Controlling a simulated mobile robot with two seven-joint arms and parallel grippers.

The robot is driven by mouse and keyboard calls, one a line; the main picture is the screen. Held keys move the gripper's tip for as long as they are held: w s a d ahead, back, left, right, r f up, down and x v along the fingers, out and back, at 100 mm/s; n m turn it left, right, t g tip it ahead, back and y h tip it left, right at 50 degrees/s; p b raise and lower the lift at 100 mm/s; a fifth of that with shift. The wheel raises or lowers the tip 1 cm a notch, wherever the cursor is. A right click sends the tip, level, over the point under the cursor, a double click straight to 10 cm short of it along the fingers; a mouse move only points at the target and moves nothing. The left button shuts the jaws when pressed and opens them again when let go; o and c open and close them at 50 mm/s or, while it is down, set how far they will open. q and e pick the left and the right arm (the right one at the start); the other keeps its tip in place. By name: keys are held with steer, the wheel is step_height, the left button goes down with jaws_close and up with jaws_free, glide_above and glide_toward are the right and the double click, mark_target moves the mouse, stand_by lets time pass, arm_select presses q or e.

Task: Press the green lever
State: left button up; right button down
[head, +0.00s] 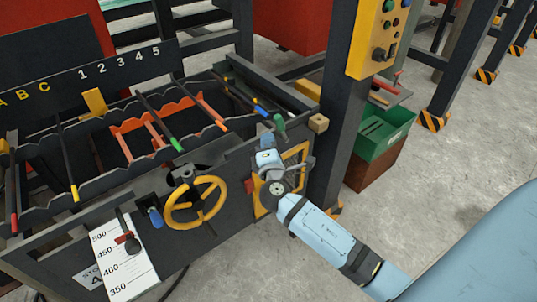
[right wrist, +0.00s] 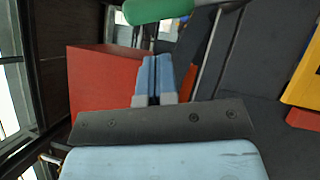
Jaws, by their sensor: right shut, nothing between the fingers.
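The green lever handle (head: 279,122) stands near the right end of the machine's top edge. In the right wrist view the green handle (right wrist: 160,11) crosses the top of the picture, just beyond the fingertips. My right gripper (head: 266,140) is close below and left of the handle, in front of the machine's right end. Its light-blue fingers (right wrist: 154,72) are together, with nothing between them. I cannot tell whether they touch the handle. My left gripper is not in view.
A yellow handwheel (head: 194,203) and a blue knob (head: 155,217) stick out of the machine's front. Bars with coloured handles cross its top. A dark post with a yellow control box (head: 375,38) stands to the right, with a green bin (head: 383,132) behind it. Grey floor lies open at right.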

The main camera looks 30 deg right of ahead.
mark_target(277, 125)
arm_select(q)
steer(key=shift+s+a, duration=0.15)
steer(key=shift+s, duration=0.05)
arm_select(e)
steer(key=d, duration=0.2)
steer(key=d+r, duration=0.1)
steer(key=shift+w, duration=0.3)
arm_select(q)
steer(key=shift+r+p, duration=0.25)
steer(key=shift+p, duration=0.05)
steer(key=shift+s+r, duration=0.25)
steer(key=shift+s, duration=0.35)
arm_select(e)
steer(key=shift+d+r+m, duration=0.2)
steer(key=shift+r+m, duration=0.05)
steer(key=shift+m, duration=0.15)
arm_select(q)
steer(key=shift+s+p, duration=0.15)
steer(key=shift+p, duration=0.2)
